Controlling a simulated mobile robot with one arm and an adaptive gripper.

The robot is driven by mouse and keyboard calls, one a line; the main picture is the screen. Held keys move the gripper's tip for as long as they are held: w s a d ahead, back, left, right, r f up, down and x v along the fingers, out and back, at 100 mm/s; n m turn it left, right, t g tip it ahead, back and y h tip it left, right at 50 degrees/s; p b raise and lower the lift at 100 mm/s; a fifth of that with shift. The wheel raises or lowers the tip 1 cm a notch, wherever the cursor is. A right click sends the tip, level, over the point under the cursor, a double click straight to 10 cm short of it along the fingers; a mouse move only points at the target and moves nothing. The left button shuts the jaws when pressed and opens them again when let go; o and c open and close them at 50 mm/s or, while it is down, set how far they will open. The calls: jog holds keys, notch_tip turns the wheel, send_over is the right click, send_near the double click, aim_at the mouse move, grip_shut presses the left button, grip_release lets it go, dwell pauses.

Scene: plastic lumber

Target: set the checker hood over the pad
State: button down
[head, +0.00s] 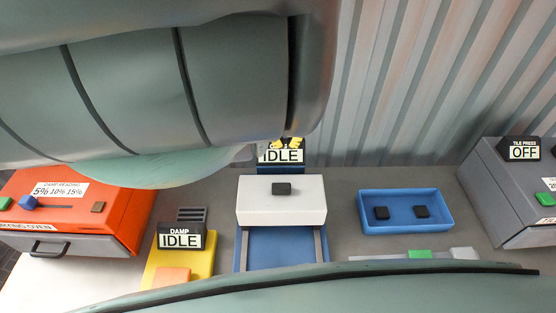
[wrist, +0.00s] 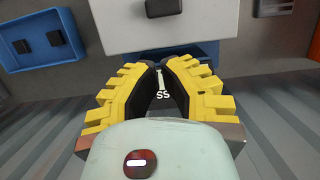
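The hood, a white box (head: 260,205) with a dark knob (head: 282,188) on top, sits across the far part of a blue base with two grey rails. The bare blue bed (head: 280,248) in front of it looks like the pad area, partly cut off by my own body. An IDLE display (head: 281,156) stands behind the hood. My gripper (head: 289,142) has yellow fingers and is above that display, behind the hood. In the wrist view its fingertips (wrist: 159,66) meet with nothing held between them. The hood (wrist: 205,30) and its knob (wrist: 159,6) show beyond the fingertips.
A blue tray (head: 405,224) with two dark blocks lies right of the hood. A yellow damp meter (head: 195,262) with an orange piece stands left. An orange oven (head: 120,215) and grey tile press (head: 500,195) flank the bench. A corrugated wall (head: 410,90) rises behind.

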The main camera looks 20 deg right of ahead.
aim_at(285, 180)
jog(key=shift+s+f, duration=0.15)
dwell(0.3)
jog(key=shift+p+x, duration=0.75)
jog(key=shift+x, duration=0.65)
jog(key=shift+p+x, duration=0.5)
jog(key=shift+x, duration=1.85)
jog(key=shift+f, duration=0.55)
jog(key=shift+s+a+f, duration=0.15)
jog(key=shift+s+f, duration=0.05)
jog(key=shift+f, duration=0.3)
